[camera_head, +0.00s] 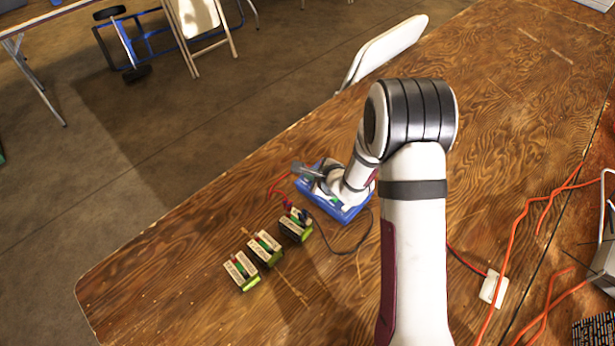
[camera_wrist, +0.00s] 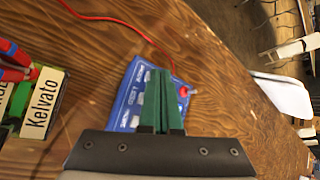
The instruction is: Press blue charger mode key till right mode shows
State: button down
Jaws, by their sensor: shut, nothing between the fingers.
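The blue charger (camera_head: 342,207) lies on the wooden table, partly hidden under my arm in the head view. In the wrist view the charger (camera_wrist: 121,112) shows pale labels or keys on its face and a red plug at its far right corner. My gripper (camera_head: 297,167) is over the charger. In the wrist view its green fingers (camera_wrist: 160,74) are shut with nothing between them and cover the middle of the charger's face. I cannot tell whether the fingertips touch a key. The display and the shown mode cannot be read.
Several battery packs (camera_head: 240,269) stand in a row left of the charger; the nearest (camera_wrist: 40,103) is labelled Kelvato. Red and black leads run between charger and packs. Orange cords (camera_head: 513,240) and a white box (camera_head: 493,288) lie at right. A white chair (camera_head: 388,48) stands beyond the table edge.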

aim_at(310, 182)
dwell(0.4)
jog(key=shift+r, duration=0.7)
jog(key=shift+r, duration=2.5)
